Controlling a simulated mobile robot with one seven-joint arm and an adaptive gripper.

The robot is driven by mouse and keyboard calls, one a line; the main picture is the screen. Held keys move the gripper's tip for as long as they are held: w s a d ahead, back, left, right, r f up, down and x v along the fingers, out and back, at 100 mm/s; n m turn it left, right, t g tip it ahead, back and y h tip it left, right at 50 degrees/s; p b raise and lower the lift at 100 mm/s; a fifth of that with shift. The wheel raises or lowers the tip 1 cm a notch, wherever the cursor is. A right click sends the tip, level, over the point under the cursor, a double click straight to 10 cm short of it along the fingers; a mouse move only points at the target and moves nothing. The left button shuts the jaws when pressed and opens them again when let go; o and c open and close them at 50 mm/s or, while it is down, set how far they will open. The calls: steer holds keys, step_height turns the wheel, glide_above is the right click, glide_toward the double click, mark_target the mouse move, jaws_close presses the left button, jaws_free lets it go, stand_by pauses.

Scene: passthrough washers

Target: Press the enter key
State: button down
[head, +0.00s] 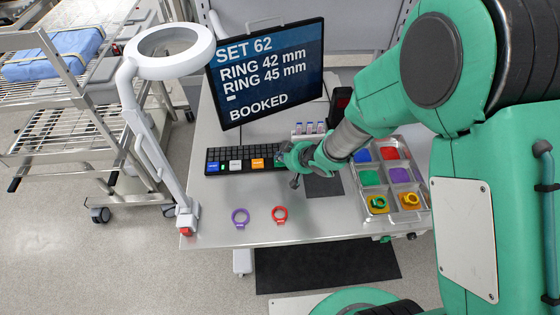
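A dark keyboard (242,154) lies on the grey table below the monitor.
The monitor (267,70) reads "SET 62, RING 42 mm, RING 45 mm, BOOKED". A purple ring (240,217) and a red ring (280,214) lie at the table's front. A compartment tray (424,196) stands right. A white ring lamp (206,48) stands left.

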mark_target(281, 163)
steer(key=shift+r+p, duration=2.45)
steer(key=shift+r, duration=0.05)
steer(key=shift+d+r, duration=0.1)
steer(key=s+d+r+m+h+b, duration=0.2)
steer(key=s+d+r+h, duration=0.1)
steer(key=d+r, duration=0.55)
steer(key=s+d+r+m+h+b, duration=0.1)
steer(key=s+d+r+m+h, duration=0.15)
steer(key=d+r, duration=0.6)
steer(key=s+a+r+m+g+b, duration=0.1)
steer(key=s+r, duration=0.4)
steer(key=s, duration=0.7)
steer(key=s+a+r+m+g+b, duration=0.1)
steer(key=s+r, duration=0.4)
steer(key=s, duration=0.8)
steer(key=shift+a+r+y+b, duration=0.2)
steer(key=shift+y+b, duration=0.15)
steer(key=shift+b, duration=0.3)
